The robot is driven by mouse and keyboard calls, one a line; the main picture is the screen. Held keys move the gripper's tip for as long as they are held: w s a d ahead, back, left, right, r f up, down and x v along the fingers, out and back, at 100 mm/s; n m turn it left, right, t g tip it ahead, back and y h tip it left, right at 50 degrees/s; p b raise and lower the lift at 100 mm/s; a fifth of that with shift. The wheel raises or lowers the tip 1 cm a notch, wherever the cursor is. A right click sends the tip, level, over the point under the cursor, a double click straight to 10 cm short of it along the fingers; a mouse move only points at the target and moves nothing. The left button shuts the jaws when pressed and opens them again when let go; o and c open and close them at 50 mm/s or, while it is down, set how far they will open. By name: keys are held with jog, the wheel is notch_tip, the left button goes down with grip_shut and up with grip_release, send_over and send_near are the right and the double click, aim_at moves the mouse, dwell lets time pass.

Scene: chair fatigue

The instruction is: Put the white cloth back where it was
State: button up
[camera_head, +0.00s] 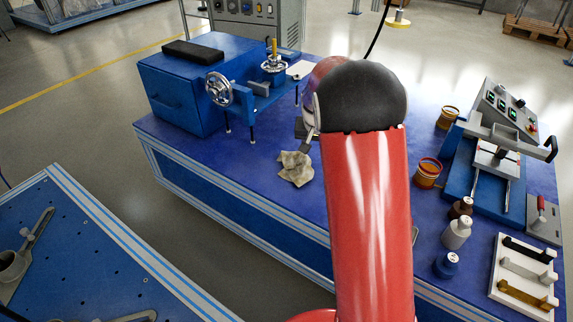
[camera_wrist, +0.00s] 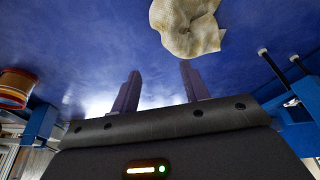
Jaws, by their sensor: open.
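The white cloth (camera_head: 296,168), crumpled and cream-coloured, lies on the blue table top (camera_head: 262,195), left of my red arm. It also shows at the top of the wrist view (camera_wrist: 187,27), beyond my fingertips and slightly to the right. My gripper (camera_wrist: 160,70) is open with nothing between its two fingers, and it is apart from the cloth. In the head view my arm hides most of the gripper.
A blue machine with handwheels (camera_head: 219,89) stands behind and left of the cloth. Right of my arm are an orange-brown tin (camera_head: 428,173), several bottles (camera_head: 456,234), a press-like device (camera_head: 495,155) and a white rack (camera_head: 524,275). The table's front left is clear.

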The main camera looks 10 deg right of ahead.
jog(key=shift+s+d+r, duration=0.2)
jog(key=shift+d+r, duration=0.05)
jog(key=shift+r, duration=0.5)
jog(key=shift+c, duration=0.4)
jog(key=shift+a+f, duration=0.1)
jog(key=shift+c, duration=1.2)
jog(key=a, duration=0.1)
jog(key=a+f, duration=0.1)
jog(key=a, duration=0.1)
jog(key=shift+s+f, duration=0.25)
jog(key=shift+f, duration=0.15)
grip_shut()
jog(key=f, duration=0.2)
jog(key=shift+d+f, duration=0.2)
jog(key=shift+f, duration=0.15)
jog(key=shift+b, duration=0.3)
notch_tip(320, 180, down, 6)
jog(key=b, duration=0.4)
jog(key=shift+r, duration=0.2)
